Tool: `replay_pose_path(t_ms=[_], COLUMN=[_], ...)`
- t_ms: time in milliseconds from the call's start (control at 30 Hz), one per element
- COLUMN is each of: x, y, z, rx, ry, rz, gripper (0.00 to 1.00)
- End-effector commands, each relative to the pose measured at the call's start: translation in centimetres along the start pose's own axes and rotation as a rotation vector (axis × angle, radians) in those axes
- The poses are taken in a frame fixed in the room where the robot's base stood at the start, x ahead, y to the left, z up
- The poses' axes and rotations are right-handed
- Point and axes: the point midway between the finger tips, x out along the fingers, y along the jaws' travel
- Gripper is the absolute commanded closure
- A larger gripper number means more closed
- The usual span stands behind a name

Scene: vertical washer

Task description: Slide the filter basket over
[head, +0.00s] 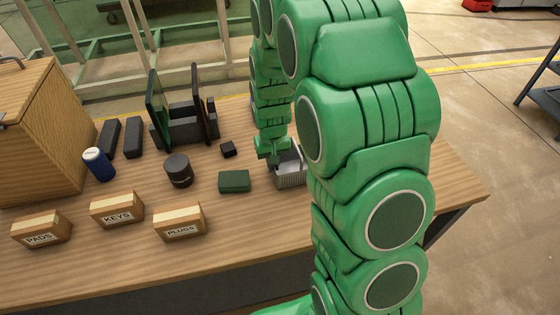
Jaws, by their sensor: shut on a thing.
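The filter basket (291,177) is a small light grey, open-topped box on the wooden table, right of the dark green block. My green arm covers its right side. My gripper (276,161) points down at the basket's left rear rim and is shut on it. The fingertips are small in this view, and the exact contact is hard to see.
A dark green block (234,181) lies just left of the basket, with a small black cube (228,149) behind it. A black round container (178,170) and a dark rack with upright panels (184,128) stand further left. The labelled wooden blocks, such as PLUGS (180,222), line the front.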

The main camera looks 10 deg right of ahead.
Motion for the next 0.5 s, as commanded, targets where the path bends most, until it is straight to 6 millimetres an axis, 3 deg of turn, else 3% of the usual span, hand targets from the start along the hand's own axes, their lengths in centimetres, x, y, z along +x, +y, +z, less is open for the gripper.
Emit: replay_pose_path(t_ms=[500], x=[0.00], y=[-0.74], z=[0.00], rx=[0.000], ry=[0.000], rz=[0.000], gripper=[1.00])
